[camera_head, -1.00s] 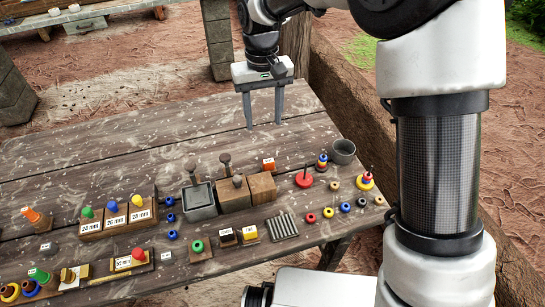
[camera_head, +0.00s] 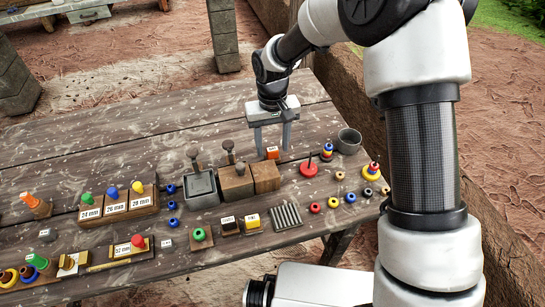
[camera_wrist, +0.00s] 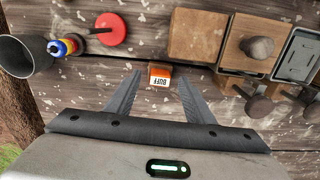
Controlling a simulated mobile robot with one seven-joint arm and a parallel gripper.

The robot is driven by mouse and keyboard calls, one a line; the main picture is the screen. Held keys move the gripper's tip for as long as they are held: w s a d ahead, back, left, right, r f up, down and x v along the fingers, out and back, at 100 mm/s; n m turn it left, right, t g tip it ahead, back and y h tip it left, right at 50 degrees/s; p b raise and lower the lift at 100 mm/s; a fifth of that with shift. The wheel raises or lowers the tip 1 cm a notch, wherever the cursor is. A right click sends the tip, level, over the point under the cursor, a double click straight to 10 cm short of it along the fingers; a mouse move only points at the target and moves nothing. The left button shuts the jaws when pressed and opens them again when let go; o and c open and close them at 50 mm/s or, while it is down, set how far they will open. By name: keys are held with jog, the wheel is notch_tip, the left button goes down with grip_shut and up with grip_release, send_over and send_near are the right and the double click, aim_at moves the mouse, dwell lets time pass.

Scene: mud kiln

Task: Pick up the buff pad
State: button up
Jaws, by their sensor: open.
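The buff pad is a small orange block with a white label reading BUFF. It lies on the wooden table in the wrist view (camera_wrist: 160,76), between and just beyond my fingertips. In the head view the buff pad (camera_head: 272,153) sits behind the wooden block, near the fingers. My gripper (camera_head: 273,153) is open and empty, pointing down over the pad; its two fingers also show in the wrist view (camera_wrist: 156,82), one on each side of the pad's line. I cannot tell the exact height left above the table.
A wooden block (camera_head: 266,176) and a grey bin (camera_head: 201,188) stand close in front. A red disc with a peg (camera_head: 309,168), a ring stack (camera_head: 326,153) and a grey cup (camera_head: 348,141) are to the right. The table (camera_head: 120,140) behind and left is clear.

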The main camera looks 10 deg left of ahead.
aim_at(273, 149)
notch_tip(273, 149, down, 2)
jog(key=shift+f, duration=0.1)
jog(key=c, duration=1.2)
jog(key=shift+o, duration=0.2)
notch_tip(273, 149, up, 10)
jog(key=shift+r+p, duration=0.1)
jog(key=shift+p, duration=0.75)
